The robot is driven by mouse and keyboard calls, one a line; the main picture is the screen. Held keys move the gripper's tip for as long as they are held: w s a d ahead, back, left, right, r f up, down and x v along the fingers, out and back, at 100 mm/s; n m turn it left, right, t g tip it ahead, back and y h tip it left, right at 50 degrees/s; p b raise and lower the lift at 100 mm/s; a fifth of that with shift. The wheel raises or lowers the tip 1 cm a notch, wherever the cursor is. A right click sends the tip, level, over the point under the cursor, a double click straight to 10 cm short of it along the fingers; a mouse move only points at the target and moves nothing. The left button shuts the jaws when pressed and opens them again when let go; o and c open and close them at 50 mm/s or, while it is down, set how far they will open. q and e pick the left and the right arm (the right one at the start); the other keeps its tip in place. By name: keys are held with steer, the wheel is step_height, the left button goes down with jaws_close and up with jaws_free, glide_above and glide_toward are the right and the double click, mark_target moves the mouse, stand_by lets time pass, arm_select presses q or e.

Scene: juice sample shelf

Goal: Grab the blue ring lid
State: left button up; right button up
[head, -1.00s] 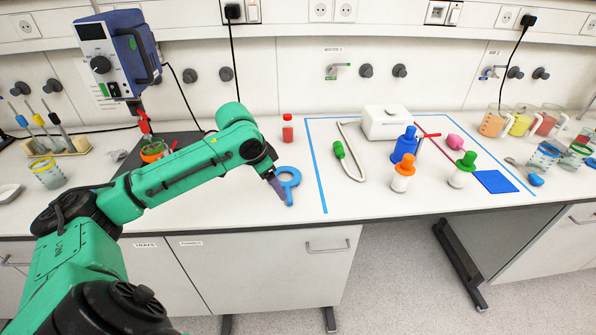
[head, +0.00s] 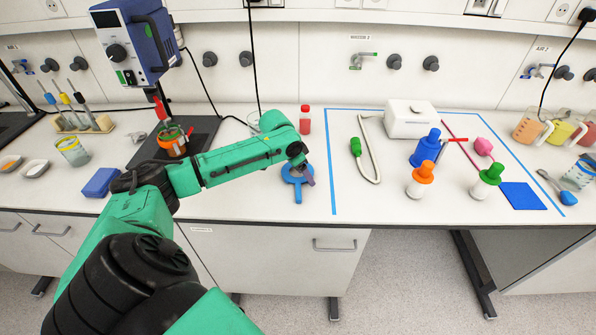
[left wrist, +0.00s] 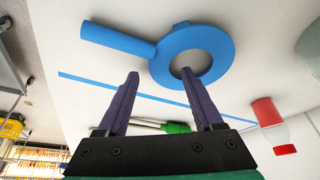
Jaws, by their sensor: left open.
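The blue ring lid (head: 298,191), a flat ring with a straight handle, lies on the white bench with its handle toward the front edge. In the left wrist view the ring lid (left wrist: 212,42) is just ahead of the fingertips, its handle pointing left. My left gripper (head: 308,176) is at the ring's right side in the head view and partly covers it. In the left wrist view the left gripper (left wrist: 160,75) is open, with nothing between its two purple fingers. Whether the fingers touch the ring is unclear. My right gripper is not in view.
A red-capped bottle (head: 304,122) stands behind the lid. Blue tape (head: 332,175) marks an area to the right, holding a white box (head: 410,121) and several bottles. A dark plate (head: 190,145) with an orange-banded vessel (head: 173,142) is at left. Bench near the lid is clear.

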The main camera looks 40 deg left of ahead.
arm_select(q)
steer(key=shift+w+f, duration=0.1)
steer(key=shift+f, duration=0.15)
steer(key=shift+c, duration=0.6)
jaws_close()
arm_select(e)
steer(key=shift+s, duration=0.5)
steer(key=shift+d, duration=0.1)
arm_select(q)
steer(key=shift+r, duration=0.1)
